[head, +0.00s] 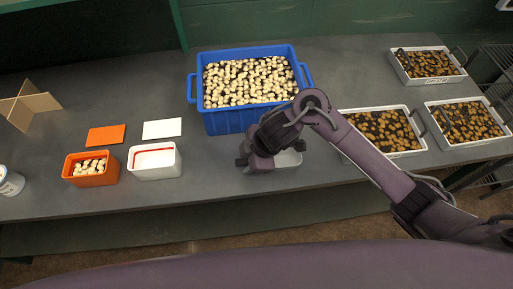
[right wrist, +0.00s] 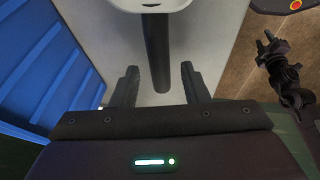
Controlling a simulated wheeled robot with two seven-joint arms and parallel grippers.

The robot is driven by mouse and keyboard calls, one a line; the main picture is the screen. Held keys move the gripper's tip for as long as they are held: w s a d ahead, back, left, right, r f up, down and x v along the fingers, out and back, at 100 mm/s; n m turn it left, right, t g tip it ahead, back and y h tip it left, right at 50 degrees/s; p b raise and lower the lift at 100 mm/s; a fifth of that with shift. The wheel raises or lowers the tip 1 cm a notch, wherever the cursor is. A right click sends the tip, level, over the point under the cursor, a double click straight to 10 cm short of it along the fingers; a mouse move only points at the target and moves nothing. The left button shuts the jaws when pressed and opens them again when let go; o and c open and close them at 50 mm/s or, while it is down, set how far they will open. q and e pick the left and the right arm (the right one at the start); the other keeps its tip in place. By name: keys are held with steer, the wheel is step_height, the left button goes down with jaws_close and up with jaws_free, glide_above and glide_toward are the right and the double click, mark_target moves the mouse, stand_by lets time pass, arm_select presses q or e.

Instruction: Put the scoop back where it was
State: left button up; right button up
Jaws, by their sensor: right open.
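The scoop has a white head and a dark handle (right wrist: 158,50). In the right wrist view the handle points down between the fingers of my right gripper (right wrist: 160,85), which is open, with a gap on each side. In the head view my right gripper (head: 258,158) is above the table's front part, in front of the blue crate. The scoop's pale head (head: 288,159) shows partly beside it, and the rest is hidden by my arm.
A blue crate (head: 229,122) of pale pieces stands behind the gripper. An orange box (head: 91,178) with pale pieces and a white box (head: 154,172) stand to the left, with flat lids behind them. Several white trays of brown pieces, one a near tray (head: 405,153), stand right.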

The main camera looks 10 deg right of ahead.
steer(key=p+v, duration=0.3)
steer(key=v, duration=0.7)
